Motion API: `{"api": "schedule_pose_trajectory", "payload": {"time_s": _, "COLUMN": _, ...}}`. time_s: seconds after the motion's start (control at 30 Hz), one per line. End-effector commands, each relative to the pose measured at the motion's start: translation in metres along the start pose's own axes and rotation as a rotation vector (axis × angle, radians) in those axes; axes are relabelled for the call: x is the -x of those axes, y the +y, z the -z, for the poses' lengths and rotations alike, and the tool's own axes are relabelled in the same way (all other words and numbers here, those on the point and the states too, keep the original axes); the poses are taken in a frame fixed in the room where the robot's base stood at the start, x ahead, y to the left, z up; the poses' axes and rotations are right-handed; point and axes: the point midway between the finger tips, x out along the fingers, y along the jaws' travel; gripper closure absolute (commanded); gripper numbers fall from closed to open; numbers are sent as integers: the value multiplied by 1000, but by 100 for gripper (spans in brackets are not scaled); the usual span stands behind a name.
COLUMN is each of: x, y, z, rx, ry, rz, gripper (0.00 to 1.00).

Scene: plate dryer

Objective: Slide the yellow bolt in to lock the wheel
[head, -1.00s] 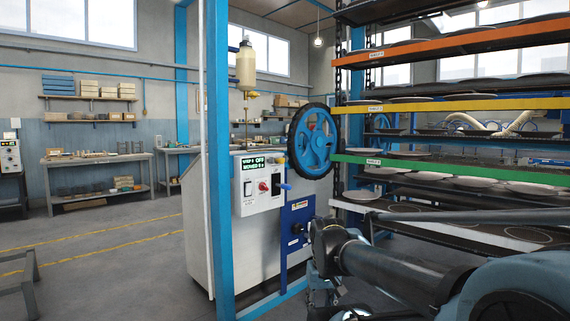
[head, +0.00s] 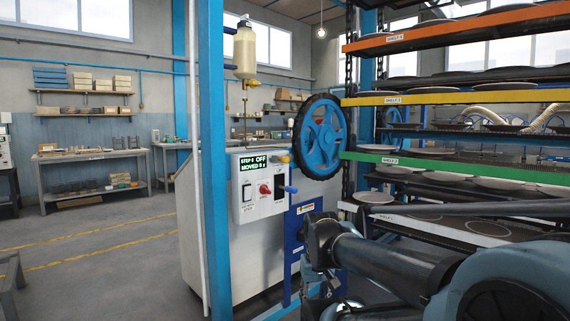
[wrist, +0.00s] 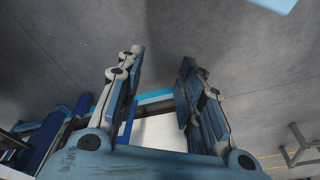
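The blue spoked wheel (head: 321,138) with a dark rim stands upright beside the control cabinet. A small yellow piece (head: 285,159), apparently the bolt, sits at the cabinet's upper right corner, left of the wheel's rim. It is too small to tell whether it touches the wheel. My gripper is low in front of the cabinet in the head view, below the wheel and bolt, its fingers hard to make out there. In the wrist view my gripper (wrist: 159,80) is open and empty, its fingers wide apart. Wheel and bolt are not visible in the wrist view.
The control panel (head: 262,187) has switches, a blue handle (head: 291,189) and a display reading OFF. A blue post (head: 214,160) stands left of it. The plate rack with its green shelf (head: 455,171) is close on the right. The floor at left is open.

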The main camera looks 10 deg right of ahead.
Motion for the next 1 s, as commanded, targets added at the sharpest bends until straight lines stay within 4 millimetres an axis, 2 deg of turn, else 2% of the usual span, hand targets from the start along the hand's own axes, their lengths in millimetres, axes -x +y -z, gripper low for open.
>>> {"api": "schedule_pose_trajectory", "payload": {"time_s": 0.07, "x": 6, "y": -1, "z": -5, "rx": 1, "ry": 10, "rz": 5, "gripper": 53}}
{"api": "schedule_pose_trajectory", "payload": {"time_s": 0.17, "x": 12, "y": -6, "z": 1, "rx": 11, "ry": 16, "rz": 33, "gripper": 53}}
{"api": "schedule_pose_trajectory", "payload": {"time_s": 0.27, "x": 22, "y": -19, "z": 20, "rx": 30, "ry": 28, "rz": 96, "gripper": 53}}
{"api": "schedule_pose_trajectory", "payload": {"time_s": 0.37, "x": 37, "y": -33, "z": 48, "rx": 64, "ry": 58, "rz": 185, "gripper": 53}}
{"api": "schedule_pose_trajectory", "payload": {"time_s": 0.5, "x": 62, "y": -50, "z": 97, "rx": 117, "ry": 127, "rz": 320, "gripper": 53}}
{"api": "schedule_pose_trajectory", "payload": {"time_s": 0.7, "x": 98, "y": -60, "z": 174, "rx": 185, "ry": 274, "rz": 486, "gripper": 53}}
{"api": "schedule_pose_trajectory", "payload": {"time_s": 0.87, "x": 127, "y": -54, "z": 239, "rx": 232, "ry": 425, "rz": 591, "gripper": 53}}
{"api": "schedule_pose_trajectory", "payload": {"time_s": 1.0, "x": 153, "y": -38, "z": 296, "rx": 268, "ry": 578, "rz": 658, "gripper": 53}}
